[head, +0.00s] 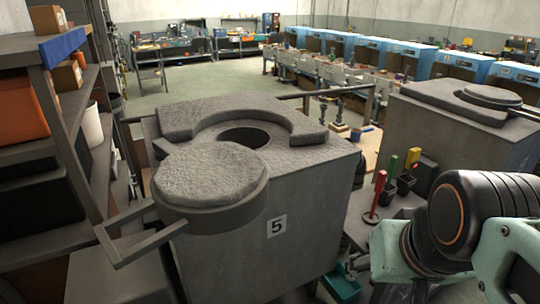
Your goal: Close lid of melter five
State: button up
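Melter five (300,240) is a large grey block with a "5" label on its front. Its round hole (245,137) is uncovered, with a raised, notched collar (180,122) around its far side. The thick round lid (210,175) is swung out to the front left of the hole, overhanging the block's front edge, so it stands open. A grey bar handle (125,240) sticks out from the lid to the lower left. Only links of my arm show at the lower right; my gripper is not in view.
Another melter (450,130) at the right has its round lid (492,96) over its top. A shelf (60,150) with bins stands close on the left, near the handle. Between the melters is a low surface with red, green and yellow-handled tools (376,192).

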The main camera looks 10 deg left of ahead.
aim_at(207, 188)
jog(key=j+u, duration=0.15)
jog(key=u, duration=1)
